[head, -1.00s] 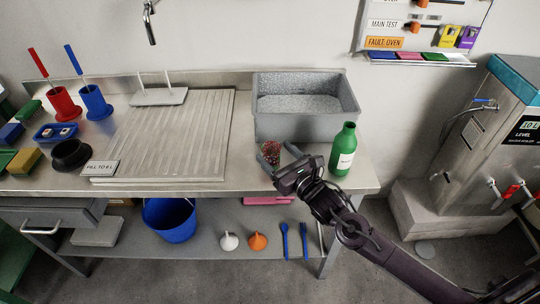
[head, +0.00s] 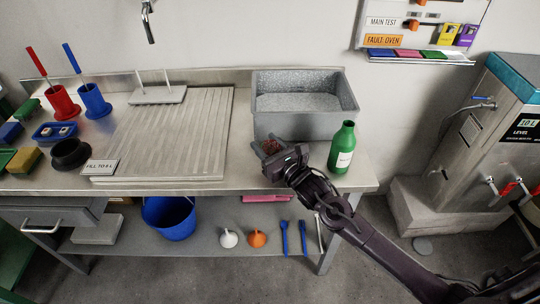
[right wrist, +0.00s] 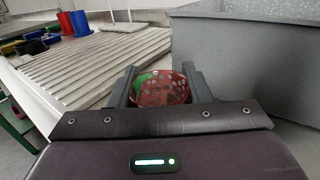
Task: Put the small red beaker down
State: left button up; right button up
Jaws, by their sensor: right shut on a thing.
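My right gripper (head: 272,150) is over the front of the bench top, just in front of the grey basin. It is shut on the small red beaker (right wrist: 160,92), which shows between the two fingers in the right wrist view. The beaker looks red and speckled, with a green patch at its upper left. In the head view the small red beaker (head: 270,144) is mostly hidden behind the gripper. I cannot tell whether its base touches the bench. My left gripper is not in view.
The grey basin (head: 300,124) stands right behind the gripper. A green bottle (head: 342,150) stands to the right, close to my arm. A ribbed draining board (head: 165,135) lies to the left, with a strip of bare bench (head: 242,150) between. Blue and red holders stand further left.

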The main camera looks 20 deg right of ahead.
notch_tip(320, 180, up, 20)
dwell(0.6)
